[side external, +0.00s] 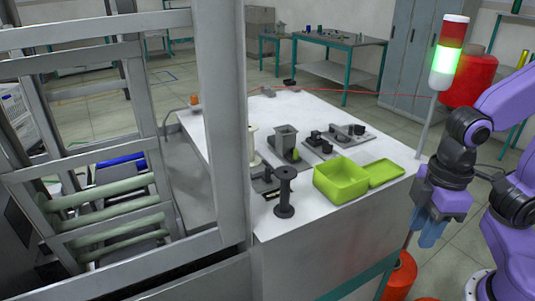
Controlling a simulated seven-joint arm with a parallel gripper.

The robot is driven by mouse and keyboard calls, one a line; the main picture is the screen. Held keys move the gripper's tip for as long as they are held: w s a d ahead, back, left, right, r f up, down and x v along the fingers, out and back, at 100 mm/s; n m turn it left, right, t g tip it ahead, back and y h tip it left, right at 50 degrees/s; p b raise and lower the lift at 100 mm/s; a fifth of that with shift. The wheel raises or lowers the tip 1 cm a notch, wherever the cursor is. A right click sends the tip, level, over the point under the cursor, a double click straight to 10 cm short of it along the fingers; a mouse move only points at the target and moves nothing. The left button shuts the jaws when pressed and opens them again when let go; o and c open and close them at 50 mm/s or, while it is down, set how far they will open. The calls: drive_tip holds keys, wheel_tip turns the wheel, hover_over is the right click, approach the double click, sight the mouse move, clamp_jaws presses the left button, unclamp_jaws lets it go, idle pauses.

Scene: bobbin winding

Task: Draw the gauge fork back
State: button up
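I cannot single out a gauge fork with certainty. Small dark fixtures stand on the white table (270,110): a low one (264,182) beside a dark grey flanged bobbin (286,192), a block-topped one (285,142), and two flat ones with dark knobs (320,147) (350,133). The bobbin stands upright near the table's front. My gripper (431,236) is at the right, off the table's right edge, with its blue fingers pointing down. It is apart from all the fixtures. Its fingers overlap in this view, so their opening is unclear.
A lime green box (341,184) and a green tray-like piece (385,173) lie near the table's right edge. A signal tower (446,58) glows green beside a large red spool (470,80). A grey frame post (226,120) hides part of the table's left side.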

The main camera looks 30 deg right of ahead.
drive_tip(key=w+a+r+m, duration=0.45)
drive_tip(key=w+m, duration=0.25)
drive_tip(key=w, duration=0.2)
drive_tip(key=w+a+r+m+t+y, duration=0.1)
drive_tip(key=w+a+r+m, duration=0.35)
drive_tip(key=w+m, duration=0.4)
drive_tip(key=w+a+r+m, duration=0.3)
drive_tip(key=w+r+m, duration=0.25)
drive_tip(key=w, duration=0.35)
drive_tip(key=m+g+h, duration=0.1)
drive_tip(key=m, duration=0.7)
hover_over(268, 167)
wheel_tip(268, 167, down, 5)
drive_tip(key=shift+s+a+f, duration=0.1)
drive_tip(key=shift+f, duration=4)
drive_tip(key=shift+c, duration=0.3)
